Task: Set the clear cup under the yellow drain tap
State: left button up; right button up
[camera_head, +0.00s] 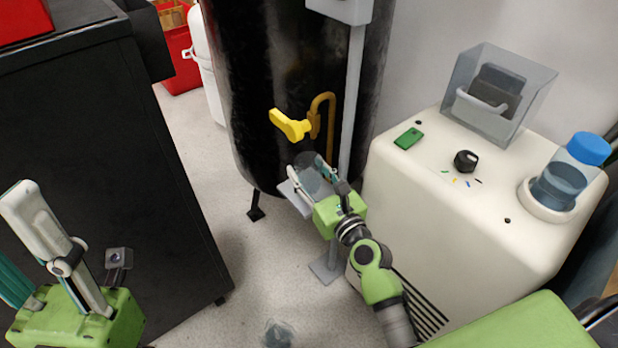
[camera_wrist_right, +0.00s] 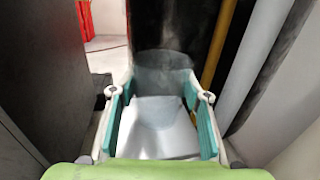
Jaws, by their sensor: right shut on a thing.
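The clear cup (camera_head: 309,172) is between the fingers of my right gripper (camera_head: 318,178), which is shut on it. The cup looks upright and faint; it also shows in the right wrist view (camera_wrist_right: 162,68). The yellow drain tap (camera_head: 289,123) sticks out of the black tank, above the cup in the head view. A pale grey plate (camera_head: 290,198) lies below the cup; I cannot tell whether they touch. It shows between the fingers in the wrist view (camera_wrist_right: 160,142). My left gripper (camera_head: 22,235) is at the lower left, open and empty, partly cut off by the frame.
The black tank (camera_head: 255,80) stands behind the cup. A brass pipe (camera_head: 331,110) and grey post (camera_head: 352,100) are close right of the tap. A white machine (camera_head: 450,210) stands right, a dark cabinet (camera_head: 110,190) left. Floor (camera_head: 225,200) between is mostly clear.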

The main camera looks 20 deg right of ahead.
jog(key=shift+f, duration=0.55)
jog(key=o, duration=1.1)
jog(key=shift+f, duration=0.1)
